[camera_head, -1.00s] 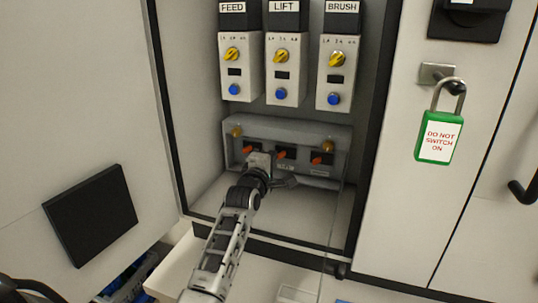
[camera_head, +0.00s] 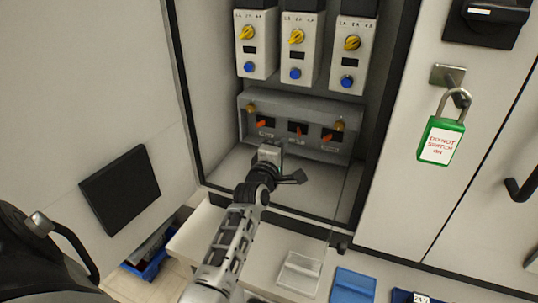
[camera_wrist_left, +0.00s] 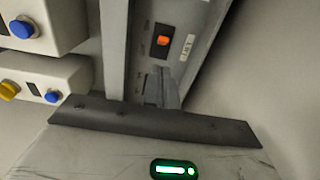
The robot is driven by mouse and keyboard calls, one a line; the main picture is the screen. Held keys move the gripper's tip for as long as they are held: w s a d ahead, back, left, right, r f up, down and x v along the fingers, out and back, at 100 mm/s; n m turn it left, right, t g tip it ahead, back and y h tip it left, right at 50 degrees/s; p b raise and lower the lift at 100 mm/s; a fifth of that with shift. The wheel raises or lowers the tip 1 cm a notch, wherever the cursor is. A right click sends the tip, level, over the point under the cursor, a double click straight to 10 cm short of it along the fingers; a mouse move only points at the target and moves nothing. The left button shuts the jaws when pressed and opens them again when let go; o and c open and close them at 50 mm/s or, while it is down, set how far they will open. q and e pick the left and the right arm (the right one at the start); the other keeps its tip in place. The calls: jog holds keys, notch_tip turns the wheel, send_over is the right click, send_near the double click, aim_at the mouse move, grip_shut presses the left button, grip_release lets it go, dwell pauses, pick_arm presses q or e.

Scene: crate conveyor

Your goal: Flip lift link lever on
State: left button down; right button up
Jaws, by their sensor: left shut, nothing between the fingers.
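The low grey link panel in the cabinet carries three orange levers: left (camera_head: 263,123), middle (camera_head: 297,127) and right (camera_head: 328,137). The middle one sits below the middle control box, as the lift lever would; its small label is unreadable and its on or off position is unclear. My left gripper (camera_head: 270,151) is shut and empty, in front of and below the panel, between the left and middle levers, apart from them. In the left wrist view one orange lever (camera_wrist_left: 162,40) shows beyond the grey fingertips (camera_wrist_left: 170,90); which lever it is I cannot tell. My right gripper is not in view.
Above the panel hang three boxes with yellow knobs and blue buttons, the middle one (camera_head: 301,55) included. A green padlock (camera_head: 442,139) hangs on the right door. A clear holder (camera_head: 299,273) and blue item (camera_head: 352,286) lie below. The cabinet floor is mostly free.

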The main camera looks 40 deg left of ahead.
pick_arm(q)
jog(key=p+v, duration=0.4)
jog(key=v, duration=0.6)
jog(key=shift+s, duration=0.2)
jog(key=s+d+f+m+g+h, duration=0.3)
jog(key=s+d+f+m, duration=0.4)
jog(key=m, duration=0.4)
jog(key=s+d+f+m+g+h, duration=0.4)
jog(key=s+d+f+m, duration=0.4)
jog(key=s+d+m, duration=0.2)
jog(key=s+m, duration=0.2)
jog(key=shift+d+m, duration=0.15)
jog(key=shift+m, duration=0.15)
